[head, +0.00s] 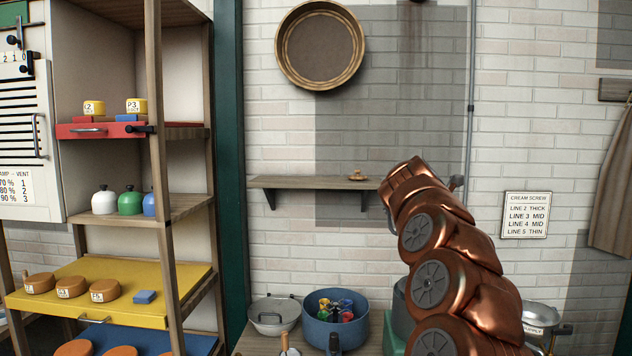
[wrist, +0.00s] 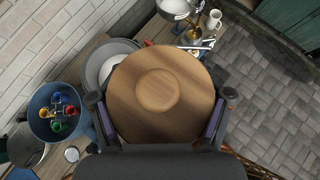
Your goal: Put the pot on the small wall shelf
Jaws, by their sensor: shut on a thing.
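My gripper (wrist: 161,104) is shut on a round wooden-topped thing (wrist: 165,70) with a raised round knob; its fingers sit at either side. Its sides are hidden below the top, so I cannot tell whether it is the pot. In the head view my copper arm hides the gripper and what it holds.
A round sieve (head: 320,45) hangs above the shelf. A wooden rack post (head: 160,180) stands left. The shelf's left half is bare.

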